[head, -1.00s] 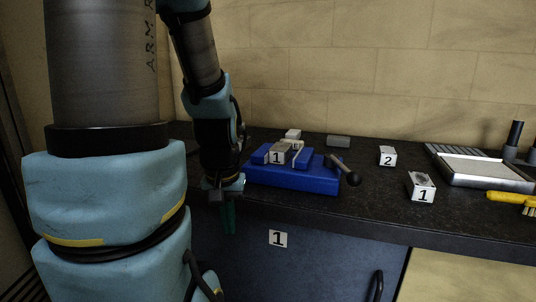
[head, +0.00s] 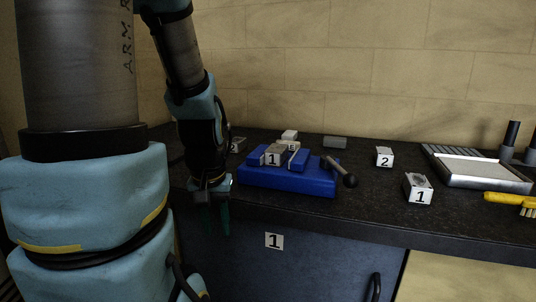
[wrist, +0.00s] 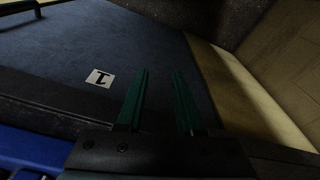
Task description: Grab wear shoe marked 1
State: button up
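Another grey block marked 1 (head: 272,157) sits on the blue jack (head: 290,182), left of centre. I cannot tell for sure which is the wear shoe. My gripper (head: 212,222) hangs pointing down at the bench's front edge, left of the blue jack and apart from both blocks. In the wrist view my gripper (wrist: 161,74) shows two green fingers spread apart with nothing between them.
A block marked 2 (head: 384,157) stands behind the right-hand block. A metal tray (head: 485,172) and a yellow-handled brush (head: 505,198) lie at right. A black-knobbed lever (head: 347,178) sticks out from the jack. The cabinet front below carries a label 1 (head: 274,241).

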aim_at(276, 154)
jog(key=k+l+u, duration=0.1)
jog(key=u, duration=1.5)
jog(key=k+j, duration=0.1)
jog(key=k, duration=0.4)
jog(key=k+j+u, duration=0.15)
jog(key=k, duration=0.35)
